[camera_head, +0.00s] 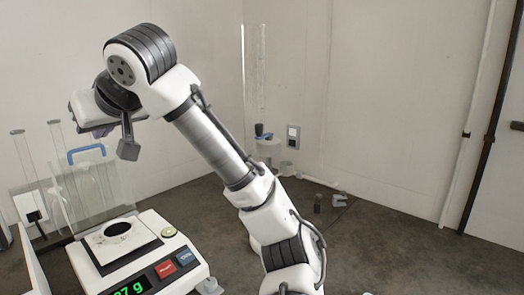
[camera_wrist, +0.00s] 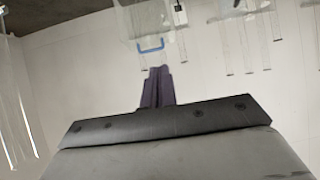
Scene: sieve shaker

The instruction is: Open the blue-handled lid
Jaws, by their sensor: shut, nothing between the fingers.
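The blue handle (camera_head: 86,152) sits on a clear, see-through lid (camera_head: 100,188) at the left of the head view, behind the scale. The lid's edges are hard to make out. The handle also shows in the wrist view (camera_wrist: 151,47), just beyond the fingertips. My gripper (camera_wrist: 157,70) has its purple fingers together with nothing between them. In the head view it is mostly hidden behind my wrist, with a bit of purple finger (camera_head: 103,131) showing just above the handle. The fingers appear apart from the handle.
A white scale (camera_head: 185,247) with a green display, a red button (camera_head: 165,270) and a blue button (camera_head: 186,258) stands at lower left. Tall clear tubes (camera_head: 254,80) stand by the back wall. The floor at right is mostly clear.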

